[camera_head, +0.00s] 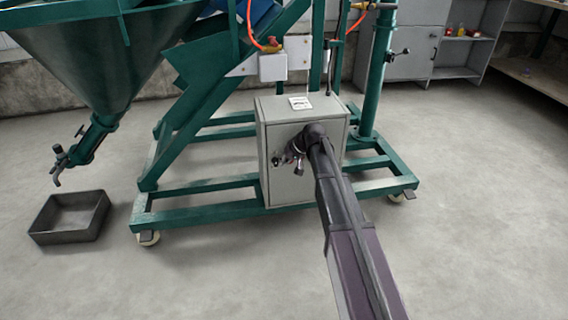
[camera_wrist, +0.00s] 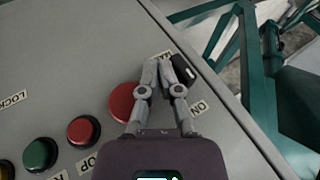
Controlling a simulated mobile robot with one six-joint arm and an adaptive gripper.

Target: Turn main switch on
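The main switch (camera_wrist: 184,69) is a black knob with a white mark near the edge of the grey control box, in the wrist view. A partly covered label starting "MA" and an "ON" label (camera_wrist: 199,108) lie beside it. My gripper (camera_wrist: 158,63) is over the panel, its two fingertips close together with nothing visible between them. The right fingertip is right beside the knob; I cannot tell whether they touch. In the head view my gripper (camera_head: 292,158) is in front of the grey control box (camera_head: 290,185), and the switch cannot be made out.
A large red button (camera_wrist: 123,101) is partly behind my left finger. A smaller red button (camera_wrist: 83,131) and a green button (camera_wrist: 40,154) are further left. The box stands on a green wheeled frame (camera_head: 205,225). A dark tray (camera_head: 70,217) is on the floor.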

